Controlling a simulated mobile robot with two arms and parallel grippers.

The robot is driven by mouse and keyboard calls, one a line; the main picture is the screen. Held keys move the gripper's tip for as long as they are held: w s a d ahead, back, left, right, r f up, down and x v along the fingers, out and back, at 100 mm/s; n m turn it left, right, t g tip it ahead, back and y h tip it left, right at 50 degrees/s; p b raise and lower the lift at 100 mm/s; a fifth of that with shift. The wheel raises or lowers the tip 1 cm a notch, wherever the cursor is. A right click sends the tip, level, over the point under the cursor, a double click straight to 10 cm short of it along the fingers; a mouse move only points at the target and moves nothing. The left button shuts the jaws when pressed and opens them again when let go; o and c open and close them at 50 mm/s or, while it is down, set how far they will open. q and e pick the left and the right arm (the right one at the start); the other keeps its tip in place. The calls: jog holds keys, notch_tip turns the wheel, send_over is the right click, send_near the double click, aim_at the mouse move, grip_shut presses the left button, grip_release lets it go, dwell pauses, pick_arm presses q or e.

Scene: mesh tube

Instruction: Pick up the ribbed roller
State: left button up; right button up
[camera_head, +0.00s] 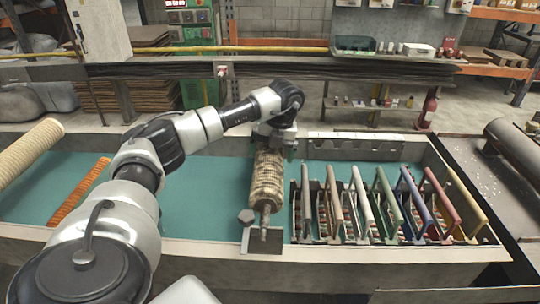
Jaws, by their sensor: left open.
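Several rollers lie in the teal-floored tray. A thick cream roller with ribs (28,150) slants at the far left. My left gripper (275,143) is open, pointing down at the far end of this middle roller. Whether its fingers touch the roller I cannot tell. My right gripper is not in view.
A rack of upright coloured frames (390,205) stands just right of the middle roller. The tray's front wall (350,254) and a grey back ledge border the space. A dark cylinder (514,148) lies on the surface at right. Teal floor is bare between the orange and middle rollers.

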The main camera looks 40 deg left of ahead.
pick_arm(q)
jog(key=shift+s+a+f, duration=0.15)
jog(key=shift+f, duration=0.75)
jog(key=shift+a+f, duration=0.1)
jog(key=shift+f, duration=0.05)
jog(key=c, duration=1.3)
jog(key=shift+o, duration=0.2)
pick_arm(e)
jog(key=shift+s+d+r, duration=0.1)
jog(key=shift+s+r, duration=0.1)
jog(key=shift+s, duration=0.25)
pick_arm(q)
jog(key=shift+r, duration=0.2)
